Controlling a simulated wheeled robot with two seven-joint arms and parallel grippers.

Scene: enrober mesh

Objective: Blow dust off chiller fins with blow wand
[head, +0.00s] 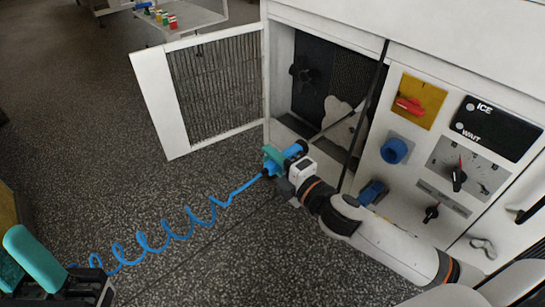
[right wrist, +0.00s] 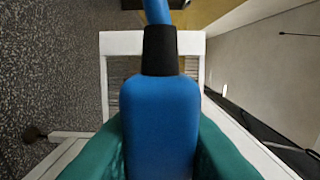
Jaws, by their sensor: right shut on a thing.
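My right gripper (head: 283,160) is shut on the blue blow wand (head: 294,150), in front of the open cabinet. In the right wrist view the wand's blue handle (right wrist: 160,125) with a black collar lies between the teal fingers. A coiled blue hose (head: 180,233) runs from the wand to the lower left. Inside the cabinet are dark chiller fins (head: 358,76) with a pale, irregular patch, apparently dust (head: 338,122), low on them. My left gripper (head: 22,264) is at the lower left corner, partly cut off; its teal fingers look apart and empty.
The louvred door (head: 215,80) stands open to the left of the opening. A dark thin bar crosses the opening's right side. The control panel (head: 462,165) has a red switch (head: 409,105), blue fittings (head: 395,150) and knobs. A table (head: 190,18) stands far back. The floor at left is clear.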

